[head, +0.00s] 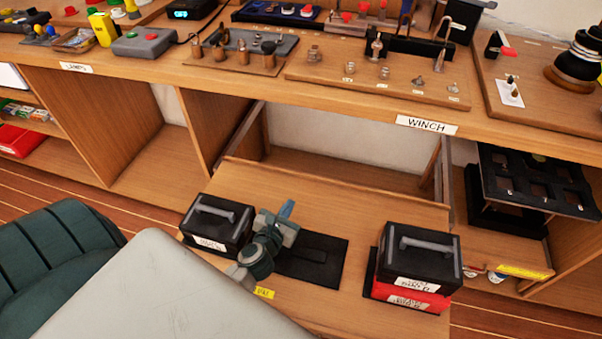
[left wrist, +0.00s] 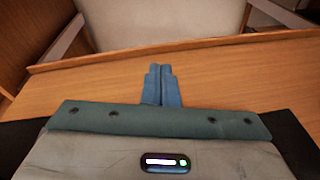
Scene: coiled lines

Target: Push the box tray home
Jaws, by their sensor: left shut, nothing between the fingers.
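The box tray (head: 305,188) is a wooden pull-out board standing well out from under the bench. A black box with a grey handle (head: 215,222) sits on its left side. A second black box (head: 418,252) sits on a red box (head: 408,292) on its right side. My left gripper (head: 286,209) is over the tray between the boxes, above a dark mat (head: 314,262). In the left wrist view its blue fingers (left wrist: 161,84) are together and empty, pointing toward the raised back edge of the tray (left wrist: 200,45). Contact with the tray cannot be told. My right gripper is out of view.
The bench top (head: 340,95) above carries tools, pegs and knobs. A "WINCH" label (head: 427,125) is on its front edge. The opening behind the tray (head: 340,150) looks empty. A black slotted rack (head: 535,182) stands on the right shelf.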

